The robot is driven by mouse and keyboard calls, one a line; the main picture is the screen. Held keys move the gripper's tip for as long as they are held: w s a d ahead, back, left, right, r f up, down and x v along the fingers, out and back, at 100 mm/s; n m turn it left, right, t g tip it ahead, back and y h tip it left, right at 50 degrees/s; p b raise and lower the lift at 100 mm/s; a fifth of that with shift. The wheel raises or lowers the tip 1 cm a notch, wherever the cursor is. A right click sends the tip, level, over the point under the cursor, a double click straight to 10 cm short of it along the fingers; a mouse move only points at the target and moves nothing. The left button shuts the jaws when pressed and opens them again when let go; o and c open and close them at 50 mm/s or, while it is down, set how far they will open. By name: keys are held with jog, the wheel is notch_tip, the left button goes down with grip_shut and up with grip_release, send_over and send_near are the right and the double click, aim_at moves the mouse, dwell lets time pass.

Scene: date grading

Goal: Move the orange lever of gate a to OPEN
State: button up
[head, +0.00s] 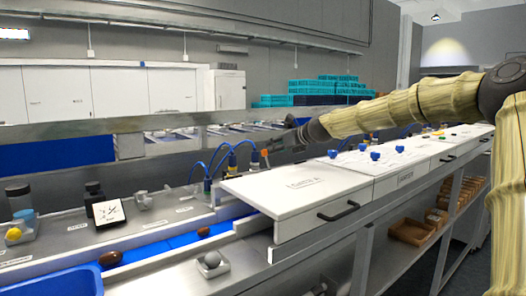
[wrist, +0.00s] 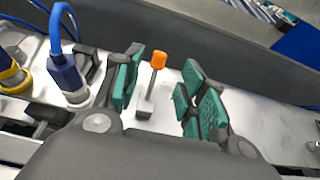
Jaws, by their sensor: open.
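The orange lever (wrist: 158,60) has an orange knob on a grey stem that rises from a slotted pale plate. In the wrist view it stands between the green pads of my gripper (wrist: 165,85), with a gap on both sides. The jaws are open and hold nothing. In the head view my gripper (head: 276,146) is small, beyond the white cover marked GATE A (head: 303,183). The OPEN mark cannot be made out.
Blue-hosed fittings (wrist: 68,72) stand close left of the jaws. The white cover with a black handle (head: 338,212) lies in front of my gripper. A blue belt (head: 175,244) with brown dates runs at left. Blue knobs (head: 375,156) stand on the panel to the right.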

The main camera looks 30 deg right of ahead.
aim_at(265, 150)
jog(key=shift+p+x, duration=0.85)
jog(key=shift+x, duration=3.5)
jog(key=shift+d+f, duration=0.1)
jog(key=shift+f, duration=0.05)
jog(key=shift+c, duration=0.2)
grip_shut()
